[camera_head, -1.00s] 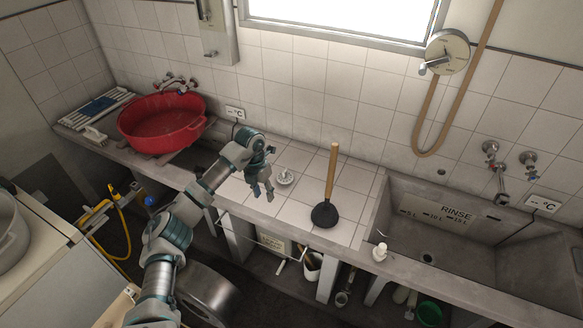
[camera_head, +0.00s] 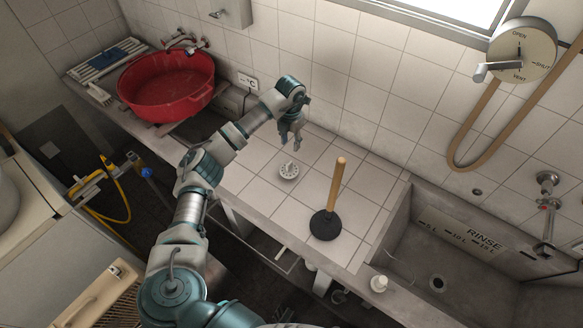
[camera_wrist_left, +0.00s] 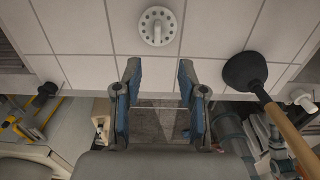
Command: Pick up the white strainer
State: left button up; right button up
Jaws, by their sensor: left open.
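The white strainer (camera_head: 289,170) is a small round disc with holes and an upright knob. It lies on the white tiled counter, left of the plunger. In the left wrist view the strainer (camera_wrist_left: 158,26) shows at the top centre, beyond the fingertips. My left gripper (camera_head: 291,138) hangs above the counter, just behind the strainer in the head view, and does not touch it. In the left wrist view my left gripper (camera_wrist_left: 160,72) has its two fingers apart with nothing between them. My right gripper is not in view.
A plunger (camera_head: 327,222) with a wooden handle stands right of the strainer. A red basin (camera_head: 168,88) sits at the left of the counter. A concrete sink (camera_head: 400,245) lies to the right, with a small white bottle (camera_head: 379,283) on its front ledge. The tiles around the strainer are clear.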

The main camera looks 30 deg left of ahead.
aim_at(289, 163)
pick_arm(q)
notch_tip(289, 163, down, 7)
jog(key=shift+f, duration=0.2)
jog(key=shift+s+a+f, duration=0.1)
jog(key=shift+a+f, duration=0.05)
jog(key=shift+f, duration=1.35)
jog(key=shift+a+f, duration=0.1)
jog(key=shift+f, duration=1.35)
grip_shut()
